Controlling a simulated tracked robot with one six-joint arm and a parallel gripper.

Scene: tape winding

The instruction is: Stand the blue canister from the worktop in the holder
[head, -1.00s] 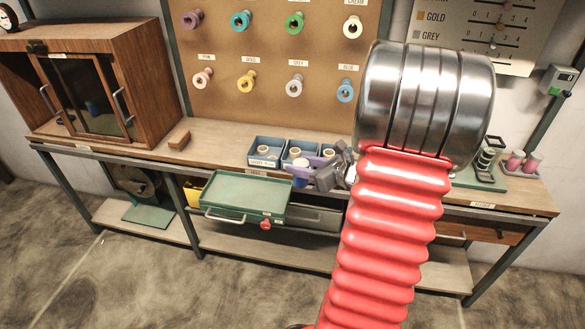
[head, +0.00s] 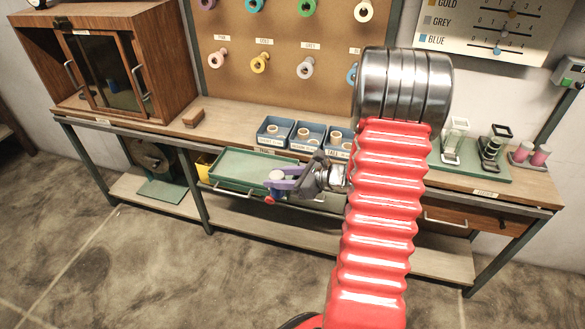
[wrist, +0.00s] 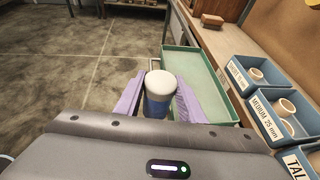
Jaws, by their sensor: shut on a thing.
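The blue canister (wrist: 157,104) has a white top and stands roughly upright between my purple fingers in the wrist view. My gripper (wrist: 159,92) is shut on it, one finger on each side. In the head view, my gripper (head: 275,184) holds the canister (head: 277,175) in front of the worktop, by the front edge of the green tray. The canister is small and partly hidden there. Two upright stands (head: 455,141) are on a green board at the right of the worktop; I cannot tell which is the holder.
Blue bins (head: 305,135) with reels line the worktop behind my gripper. The green tray (head: 240,167) sticks out below the worktop edge. Pink reels (head: 540,156) stand at the far right. A cabinet (head: 110,60) with another blue item inside is at left. Floor in front is clear.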

